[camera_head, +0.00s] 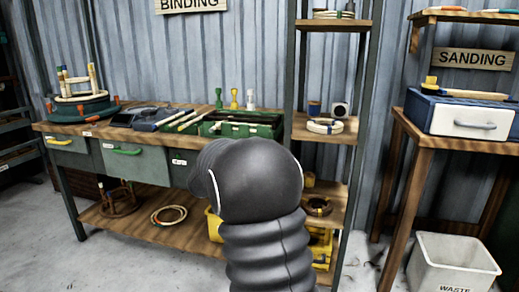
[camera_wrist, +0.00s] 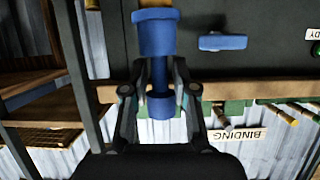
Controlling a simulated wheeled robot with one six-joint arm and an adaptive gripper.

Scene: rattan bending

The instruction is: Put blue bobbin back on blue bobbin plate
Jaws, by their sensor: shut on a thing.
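The blue bobbin (camera_wrist: 153,34) is in my gripper (camera_wrist: 160,88) in the wrist view. Its wide blue end is toward the top of that picture, and a narrower stem and a smaller blue end lie between the fingers. The two fingers are closed in on either side of it. In the head view my dark arm hides the gripper and the bobbin. I cannot make out the blue bobbin plate in either view.
A green tray (camera_head: 240,126) and tools lie on the workbench, with drawers below. A blue handle (camera_wrist: 223,42) sits on a dark front in the wrist view. A wooden shelf rack (camera_head: 325,128) stands right of the bench. A white waste bin (camera_head: 452,262) stands at right.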

